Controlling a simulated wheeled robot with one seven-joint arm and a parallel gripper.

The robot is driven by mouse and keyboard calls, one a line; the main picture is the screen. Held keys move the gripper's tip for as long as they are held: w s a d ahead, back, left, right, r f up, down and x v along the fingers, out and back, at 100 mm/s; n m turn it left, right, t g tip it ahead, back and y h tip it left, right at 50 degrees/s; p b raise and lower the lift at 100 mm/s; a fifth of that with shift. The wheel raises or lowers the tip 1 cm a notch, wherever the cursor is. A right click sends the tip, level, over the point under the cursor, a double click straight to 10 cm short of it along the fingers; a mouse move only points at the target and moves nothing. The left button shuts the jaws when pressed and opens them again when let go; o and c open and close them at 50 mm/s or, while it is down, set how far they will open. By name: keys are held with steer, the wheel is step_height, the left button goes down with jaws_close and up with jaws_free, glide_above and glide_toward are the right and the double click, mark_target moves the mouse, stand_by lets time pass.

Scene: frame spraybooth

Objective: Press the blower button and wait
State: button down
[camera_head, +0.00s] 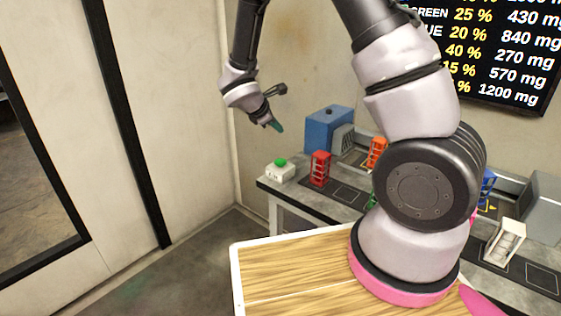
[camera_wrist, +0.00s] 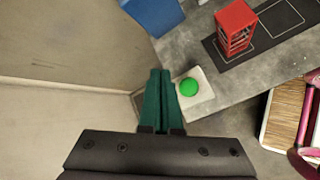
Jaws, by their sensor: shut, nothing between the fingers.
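The blower button is a green dome (camera_head: 281,162) on a small white box (camera_head: 281,174) at the left end of the grey table. In the wrist view the green button (camera_wrist: 188,87) sits on its pale box (camera_wrist: 205,99), just right of my fingertips. My gripper (camera_head: 276,126) is shut and empty, with its dark green fingers together. In the head view it hangs above the button box, apart from it. In the wrist view the fingers (camera_wrist: 158,72) overlap the left side of the box; their height above it is hard to judge there.
A blue machine (camera_head: 328,129) stands behind the button. A red rack (camera_head: 320,169) and an orange rack (camera_head: 377,152) stand on the table (camera_head: 305,201), and a white rack (camera_head: 506,241) at right. A wall (camera_head: 195,100) lies left. A screen (camera_head: 490,50) hangs at upper right.

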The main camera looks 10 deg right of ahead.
mark_target(278, 162)
steer(key=shift+f, duration=4.4)
steer(key=shift+f, duration=0.15)
steer(key=shift+f, duration=0.25)
steer(key=shift+f, duration=0.55)
steer(key=shift+r, duration=0.95)
steer(key=shift+r, duration=2.55)
